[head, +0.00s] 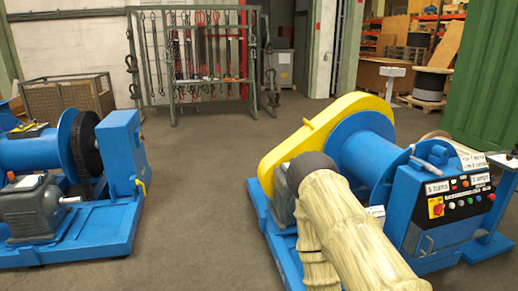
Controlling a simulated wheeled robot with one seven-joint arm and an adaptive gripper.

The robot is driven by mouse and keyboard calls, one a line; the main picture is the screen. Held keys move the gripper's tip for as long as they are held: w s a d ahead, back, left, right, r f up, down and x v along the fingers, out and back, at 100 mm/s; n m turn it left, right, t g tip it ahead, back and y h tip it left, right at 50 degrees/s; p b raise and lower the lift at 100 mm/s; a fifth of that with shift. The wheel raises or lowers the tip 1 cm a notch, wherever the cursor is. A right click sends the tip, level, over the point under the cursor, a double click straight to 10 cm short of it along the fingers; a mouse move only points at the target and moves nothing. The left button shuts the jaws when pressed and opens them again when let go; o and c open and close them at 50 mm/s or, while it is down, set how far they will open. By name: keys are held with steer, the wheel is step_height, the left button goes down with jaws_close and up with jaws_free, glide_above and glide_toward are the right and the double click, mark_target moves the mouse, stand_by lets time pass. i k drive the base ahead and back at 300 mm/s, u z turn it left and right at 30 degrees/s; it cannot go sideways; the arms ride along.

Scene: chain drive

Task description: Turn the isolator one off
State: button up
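A red rotary switch on a yellow plate (436,207), which looks like an isolator, sits at the lower left of the black control panel (468,200) on the right blue winch. Its knob is too small to read its position, and I cannot read a label naming it isolator one. My arm, in a beige sleeve, rises from the bottom edge in front of the right winch, left of the panel. My gripper is not visible, and no fingers show. Part of the right winch is hidden behind the arm.
The right winch has a blue drum (365,150) and yellow chain guard (300,140). Another blue machine (125,165) stands at left. Clear grey floor (195,190) lies between them. A chain rack (205,100) stands behind; a green door (487,80) is at right.

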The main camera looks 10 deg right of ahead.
mark_target(438, 209)
steer(key=i, duration=0.7)
steer(key=z, duration=1.9)
steer(key=k, duration=0.6)
steer(key=z, duration=0.45)
steer(key=i, duration=1.7)
steer(key=u, duration=0.6)
